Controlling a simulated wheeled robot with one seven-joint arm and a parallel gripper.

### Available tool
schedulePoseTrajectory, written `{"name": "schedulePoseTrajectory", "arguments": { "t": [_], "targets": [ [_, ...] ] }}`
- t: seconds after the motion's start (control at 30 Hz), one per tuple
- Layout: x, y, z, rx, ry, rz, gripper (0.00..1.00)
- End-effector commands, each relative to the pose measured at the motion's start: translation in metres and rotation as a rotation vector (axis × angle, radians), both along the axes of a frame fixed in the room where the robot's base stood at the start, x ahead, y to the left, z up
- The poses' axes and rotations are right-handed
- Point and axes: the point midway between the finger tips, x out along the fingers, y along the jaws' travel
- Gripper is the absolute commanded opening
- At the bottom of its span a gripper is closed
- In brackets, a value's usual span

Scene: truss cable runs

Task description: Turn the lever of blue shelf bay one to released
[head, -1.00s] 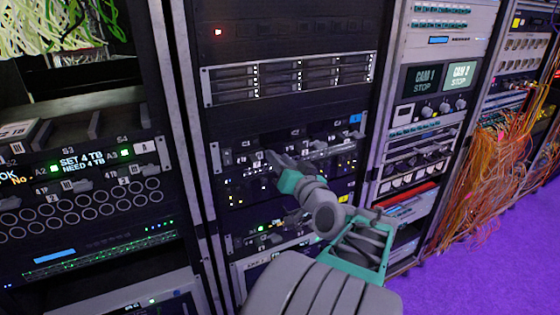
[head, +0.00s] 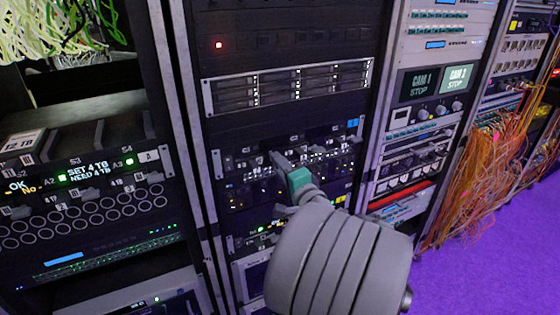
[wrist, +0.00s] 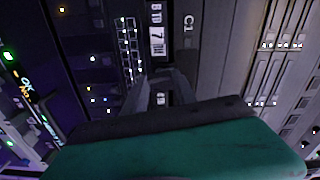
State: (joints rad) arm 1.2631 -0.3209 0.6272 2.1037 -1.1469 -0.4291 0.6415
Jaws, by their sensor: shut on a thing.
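The blue shelf (head: 353,123) is the dark rack unit with a blue tag at its right end, in the middle rack of the head view. My gripper (head: 276,158) is at its front, left of the middle. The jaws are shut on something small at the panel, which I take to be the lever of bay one. The fingers hide most of it, and its angle cannot be told.
A grey drive unit (head: 290,84) sits above the shelf. A rack with a lit "SET 4 TB" display (head: 88,170) stands at left. Orange cables (head: 468,185) hang at right over a clear purple floor (head: 480,265).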

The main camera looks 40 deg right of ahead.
Motion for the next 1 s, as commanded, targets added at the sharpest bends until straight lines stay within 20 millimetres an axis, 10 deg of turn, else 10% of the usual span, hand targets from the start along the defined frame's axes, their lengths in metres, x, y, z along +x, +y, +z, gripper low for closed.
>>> {"name": "schedulePoseTrajectory", "arguments": {
  "t": [0.9, 0.93, 1.0],
  "targets": [
    [0.0001, 0.0000, -0.0004, 0.192, -0.057, 0.000, 0.00],
    [0.0001, 0.0000, -0.0004, 0.192, -0.057, 0.000, 0.33],
    [0.0001, 0.0000, -0.0004, 0.192, -0.057, 0.000, 0.39]
  ]
}}
